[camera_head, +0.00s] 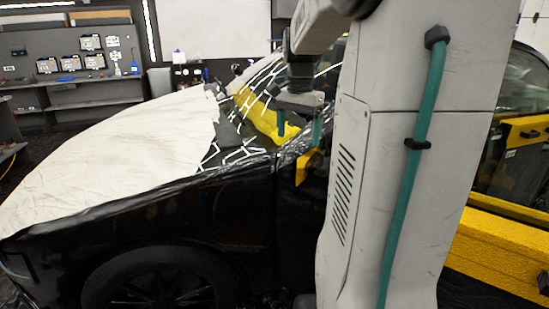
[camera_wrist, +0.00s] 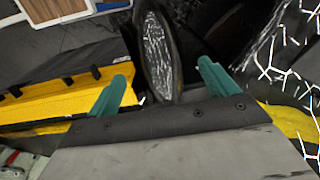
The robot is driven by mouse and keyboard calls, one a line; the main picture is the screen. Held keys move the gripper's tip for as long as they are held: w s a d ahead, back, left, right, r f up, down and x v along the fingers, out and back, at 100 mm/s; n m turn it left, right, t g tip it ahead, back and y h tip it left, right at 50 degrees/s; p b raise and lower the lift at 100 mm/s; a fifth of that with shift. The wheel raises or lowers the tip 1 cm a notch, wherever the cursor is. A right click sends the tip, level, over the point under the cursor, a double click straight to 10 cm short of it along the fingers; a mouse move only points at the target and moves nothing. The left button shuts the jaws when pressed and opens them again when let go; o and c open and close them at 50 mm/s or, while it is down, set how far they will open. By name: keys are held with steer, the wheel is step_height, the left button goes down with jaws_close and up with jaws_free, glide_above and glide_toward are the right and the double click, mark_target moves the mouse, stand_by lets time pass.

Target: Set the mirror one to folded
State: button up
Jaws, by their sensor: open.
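My gripper (camera_wrist: 162,72) is open, with its two teal fingers spread apart in the wrist view. A side mirror (camera_wrist: 157,48), a dark-rimmed narrow oval with a streaky reflective face, stands between and just beyond the fingertips. I see no finger closed on it, and contact is unclear. In the head view my gripper (camera_head: 299,128) hangs beside the black car's (camera_head: 225,215) windshield and front door area. The mirror is hard to make out there, partly hidden by my arm and gripper. Whether it is folded or out cannot be told for certain.
A cream cover (camera_head: 120,155) lies over the hood. A grey tool wall with shelves (camera_head: 75,60) stands at the back left. My arm blocks the centre right.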

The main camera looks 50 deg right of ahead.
mark_target(297, 157)
step_height(297, 157, down, 8)
steer(key=shift+r, duration=0.1)
steer(key=c, duration=1.4)
steer(key=shift+w, duration=0.1)
